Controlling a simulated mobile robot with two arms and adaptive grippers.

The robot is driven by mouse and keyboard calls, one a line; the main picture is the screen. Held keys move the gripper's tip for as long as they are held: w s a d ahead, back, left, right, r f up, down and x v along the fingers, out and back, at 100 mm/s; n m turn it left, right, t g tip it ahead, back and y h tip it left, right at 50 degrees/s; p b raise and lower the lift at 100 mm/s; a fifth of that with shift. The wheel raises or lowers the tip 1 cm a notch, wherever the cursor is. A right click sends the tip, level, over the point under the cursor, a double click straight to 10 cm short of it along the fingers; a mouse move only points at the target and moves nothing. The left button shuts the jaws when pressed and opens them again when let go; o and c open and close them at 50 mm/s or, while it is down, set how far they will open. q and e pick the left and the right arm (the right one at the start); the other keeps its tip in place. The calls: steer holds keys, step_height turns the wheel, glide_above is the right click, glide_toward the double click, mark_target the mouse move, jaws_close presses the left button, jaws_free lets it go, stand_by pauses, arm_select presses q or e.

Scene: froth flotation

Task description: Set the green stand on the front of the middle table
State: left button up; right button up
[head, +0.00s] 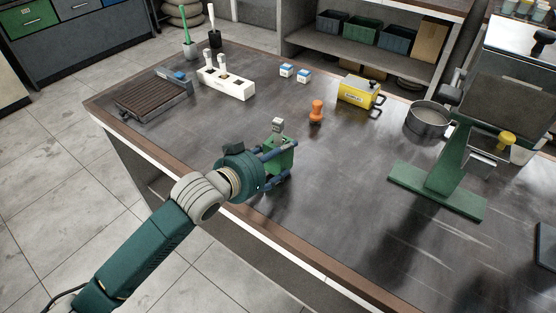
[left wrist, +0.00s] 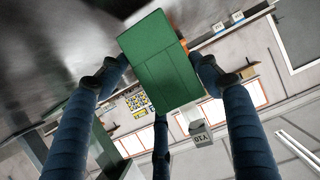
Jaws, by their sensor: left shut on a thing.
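The green stand (head: 279,155) is a small green block with a grey piece on top, held at the front part of the middle table (head: 215,135). My left gripper (head: 277,163) is shut on it, with blue fingers around its sides. In the left wrist view the green stand (left wrist: 160,65) sits between the fingers of the gripper (left wrist: 158,78). A small grey lettered piece (left wrist: 201,134) shows beyond it. I cannot tell whether the stand touches the tabletop. My right gripper is not in view.
An orange knob-like object (head: 316,111) and a yellow box (head: 358,92) stand behind. A white rack (head: 228,86) and a brown ribbed tray (head: 150,97) are back left. A large green frame (head: 437,190) with a metal pan (head: 428,120) beside it is right. The front middle is clear.

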arm_select(q)
steer(key=shift+f, duration=0.75)
steer(key=o, duration=1.2)
steer(key=shift+f, duration=0.1)
steer(key=v, duration=1.2)
steer(key=shift+b, duration=0.35)
